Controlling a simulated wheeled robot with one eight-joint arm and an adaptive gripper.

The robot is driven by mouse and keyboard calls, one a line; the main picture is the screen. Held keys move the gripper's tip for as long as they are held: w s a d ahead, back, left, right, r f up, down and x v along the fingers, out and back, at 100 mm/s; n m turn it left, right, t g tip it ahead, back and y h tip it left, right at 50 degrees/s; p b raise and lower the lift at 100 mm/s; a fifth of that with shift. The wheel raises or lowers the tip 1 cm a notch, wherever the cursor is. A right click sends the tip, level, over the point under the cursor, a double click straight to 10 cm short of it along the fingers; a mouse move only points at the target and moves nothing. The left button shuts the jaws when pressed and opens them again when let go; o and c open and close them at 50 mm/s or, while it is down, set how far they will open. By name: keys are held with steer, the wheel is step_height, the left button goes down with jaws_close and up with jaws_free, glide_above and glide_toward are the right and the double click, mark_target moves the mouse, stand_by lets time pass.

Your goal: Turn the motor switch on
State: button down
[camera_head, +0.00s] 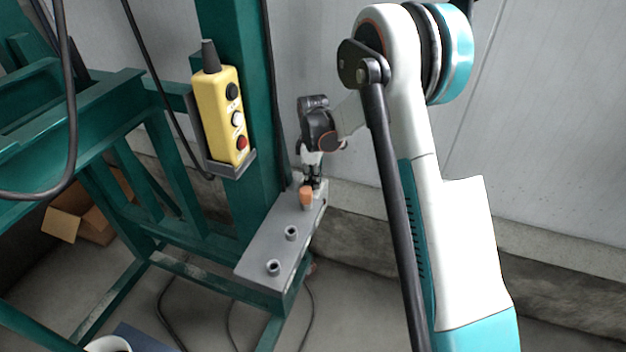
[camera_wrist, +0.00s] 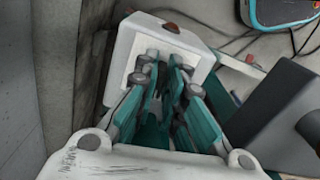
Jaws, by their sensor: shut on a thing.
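In the wrist view a pale box (camera_wrist: 122,50) with a lighter plate on its face and a reddish-brown button (camera_wrist: 172,28) on its edge is right in front of my gripper; it looks like the motor switch. My gripper (camera_wrist: 163,65) has its fingertips close together at that plate, shut on a small part there. The fingers hide the part, so its position cannot be told. In the head view my gripper (camera_head: 313,180) points down at the far end of a grey shelf, just behind an orange-topped piece (camera_head: 306,196).
A yellow pendant (camera_head: 222,115) with several buttons hangs on the green frame (camera_head: 262,185) to the left. The grey shelf (camera_head: 262,252) has two short round sockets. Loose cables hang around the frame. A dark grey block (camera_wrist: 262,115) is close at the right in the wrist view.

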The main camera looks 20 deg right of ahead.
steer(key=m, duration=0.4)
steer(key=shift+s+a+m+b, duration=0.1)
steer(key=shift+m+b, duration=0.2)
steer(key=shift+b, duration=0.05)
steer(key=shift+s+a+m, duration=0.1)
steer(key=shift+a+m, duration=0.05)
steer(key=shift+m, duration=1.75)
steer(key=c, duration=1.7)
jaws_free()
step_height(320, 180, up, 12)
